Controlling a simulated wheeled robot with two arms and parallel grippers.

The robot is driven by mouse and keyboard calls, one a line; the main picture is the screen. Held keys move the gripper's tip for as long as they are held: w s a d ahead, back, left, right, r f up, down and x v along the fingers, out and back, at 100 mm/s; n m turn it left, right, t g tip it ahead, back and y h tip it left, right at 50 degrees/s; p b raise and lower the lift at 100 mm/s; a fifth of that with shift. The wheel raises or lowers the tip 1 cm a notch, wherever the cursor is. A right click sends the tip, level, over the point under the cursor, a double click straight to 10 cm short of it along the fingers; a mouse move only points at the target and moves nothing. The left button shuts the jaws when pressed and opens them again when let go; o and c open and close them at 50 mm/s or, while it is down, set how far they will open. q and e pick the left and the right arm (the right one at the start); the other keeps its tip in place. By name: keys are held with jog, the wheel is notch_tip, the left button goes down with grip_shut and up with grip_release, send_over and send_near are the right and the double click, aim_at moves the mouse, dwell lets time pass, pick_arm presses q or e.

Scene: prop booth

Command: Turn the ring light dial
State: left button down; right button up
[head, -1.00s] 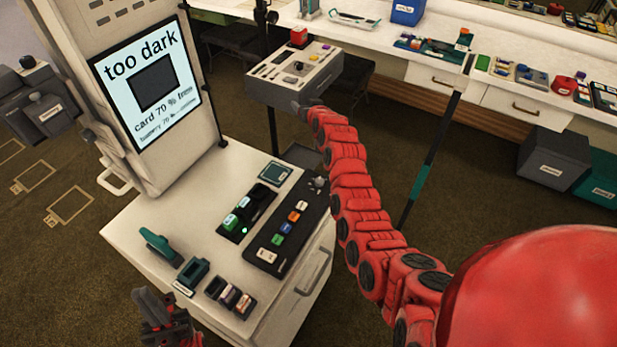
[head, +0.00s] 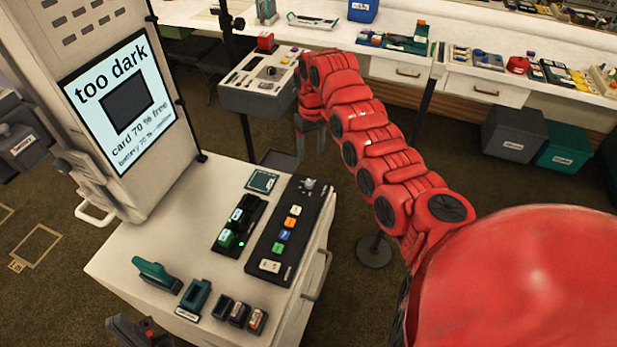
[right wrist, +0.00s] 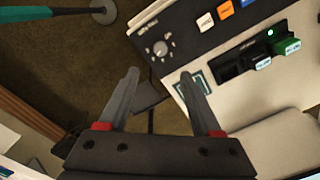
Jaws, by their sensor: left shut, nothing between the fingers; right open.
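A small grey dial (head: 309,185) stands at the far end of the black control panel (head: 272,232) on the white cart. In the right wrist view the dial (right wrist: 160,48) has dots around it and a label too small to read. My right gripper (head: 310,138) is open and empty, pointing down beyond the cart's far right edge. In the right wrist view its fingertips (right wrist: 160,74) are spread, with the dial just beyond them and not touched. My left gripper (head: 140,332) is shut and empty at the lower left. The screen (head: 122,98) reads "too dark".
The panel carries several coloured buttons (head: 287,235). A black holder (head: 240,222) with green-lit blocks lies beside it. Teal and black holders (head: 194,299) stand at the cart's front. A grey box with another knob (head: 270,72) stands behind. A pole with a round base (head: 374,250) stands right of the cart.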

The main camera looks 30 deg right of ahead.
aim_at(309, 182)
jog(key=f, duration=0.3)
jog(key=f+p, duration=0.1)
jog(key=f, duration=0.7)
jog(key=shift+a, duration=0.25)
jog(key=shift+f, duration=0.75)
grip_shut()
